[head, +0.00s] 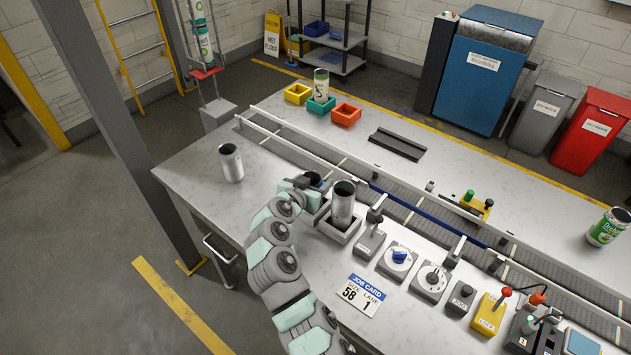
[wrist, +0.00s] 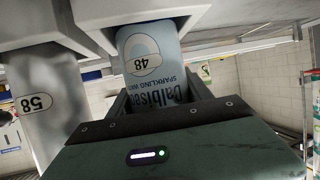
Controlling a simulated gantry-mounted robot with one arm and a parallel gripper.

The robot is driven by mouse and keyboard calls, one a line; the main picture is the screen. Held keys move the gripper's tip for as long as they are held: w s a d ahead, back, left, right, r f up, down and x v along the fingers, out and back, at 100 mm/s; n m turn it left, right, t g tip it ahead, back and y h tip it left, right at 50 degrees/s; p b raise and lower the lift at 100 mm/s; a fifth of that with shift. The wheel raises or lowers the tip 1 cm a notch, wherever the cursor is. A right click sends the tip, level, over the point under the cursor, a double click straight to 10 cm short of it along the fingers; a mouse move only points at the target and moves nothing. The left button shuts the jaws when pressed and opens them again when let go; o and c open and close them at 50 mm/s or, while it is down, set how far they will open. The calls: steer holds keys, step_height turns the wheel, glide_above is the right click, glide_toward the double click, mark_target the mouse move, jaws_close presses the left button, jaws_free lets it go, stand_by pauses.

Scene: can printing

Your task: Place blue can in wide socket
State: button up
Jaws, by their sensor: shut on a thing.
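The blue can (wrist: 152,62), marked 48 and with upside-down lettering, stands between my gripper's (wrist: 160,90) fingers in the wrist view. The can's end meets a grey socket block (wrist: 118,12); how deep it sits cannot be told. In the head view my gripper (head: 312,190) is low at the table, and only the can's dark open top (head: 313,178) shows. A silver can (head: 343,204) stands upright in the near grey socket (head: 338,233), just right of my gripper. The socket behind my gripper is mostly hidden.
Another silver can (head: 231,163) stands on the table's left. A job card (head: 362,294) reading 58, lane 1, lies in front of a row of control boxes. A railed conveyor (head: 400,210) runs behind. Yellow, teal and red bins (head: 346,115) stand beyond.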

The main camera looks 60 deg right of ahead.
steer(key=shift+f, duration=0.1)
steer(key=shift+f+b, duration=0.15)
steer(key=shift+b, duration=0.15)
steer(key=o, duration=1.3)
steer(key=shift+a+r+p, duration=0.15)
steer(key=shift+r+p, duration=0.15)
steer(key=shift+r, duration=0.05)
steer(key=v, duration=1.1)
steer(key=shift+a, duration=0.3)
steer(key=shift+r, duration=0.15)
